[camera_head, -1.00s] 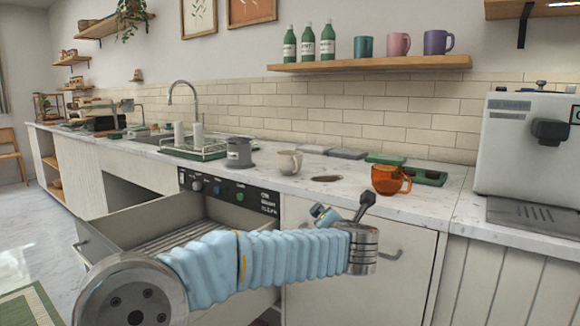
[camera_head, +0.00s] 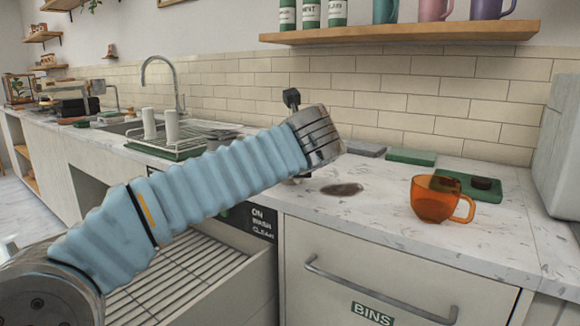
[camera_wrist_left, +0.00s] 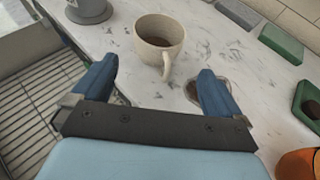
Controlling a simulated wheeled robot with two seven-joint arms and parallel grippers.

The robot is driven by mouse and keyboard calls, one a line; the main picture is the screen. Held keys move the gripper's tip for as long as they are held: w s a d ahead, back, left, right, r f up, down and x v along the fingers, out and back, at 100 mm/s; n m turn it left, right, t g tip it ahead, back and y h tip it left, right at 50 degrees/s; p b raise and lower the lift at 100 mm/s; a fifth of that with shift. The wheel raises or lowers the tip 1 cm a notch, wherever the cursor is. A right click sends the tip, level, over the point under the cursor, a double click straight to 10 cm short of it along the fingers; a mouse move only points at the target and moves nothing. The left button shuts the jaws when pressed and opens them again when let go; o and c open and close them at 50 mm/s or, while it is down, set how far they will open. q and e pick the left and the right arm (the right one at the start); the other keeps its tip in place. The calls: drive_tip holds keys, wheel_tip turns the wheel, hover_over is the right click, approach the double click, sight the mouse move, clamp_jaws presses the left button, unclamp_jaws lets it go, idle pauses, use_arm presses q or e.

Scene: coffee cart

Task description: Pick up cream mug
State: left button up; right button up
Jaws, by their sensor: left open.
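The cream mug (camera_wrist_left: 160,38) stands upright on the marble counter in the left wrist view, with dark liquid or a dark inside showing and its handle turned toward my gripper. My left gripper (camera_wrist_left: 157,85) is open, with its two blue fingers apart and nothing between them. The mug is ahead of the fingertips, apart from them. In the head view my left arm's blue sleeve and metal wrist (camera_head: 318,138) cover the place where the mug stands, so the mug is hidden there. My right gripper is in neither view.
An orange glass mug (camera_head: 434,200) stands on the counter to the right, near a green tray (camera_head: 490,190). A dark stain (camera_head: 342,189) marks the counter. A grey container (camera_wrist_left: 90,8) stands left of the cream mug. The dishwasher drawer (camera_head: 190,270) is open below.

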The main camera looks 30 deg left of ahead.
use_arm(q)
hover_over(291, 184)
wheel_tip(291, 184, down, 4)
drive_tip(key=shift+w+a+f+p, duration=0.15)
drive_tip(key=shift+f+p, duration=0.05)
drive_tip(key=shift+p, duration=0.25)
drive_tip(key=shift+c, duration=0.3)
drive_tip(key=c, duration=0.9)
drive_tip(key=shift+r, duration=0.15)
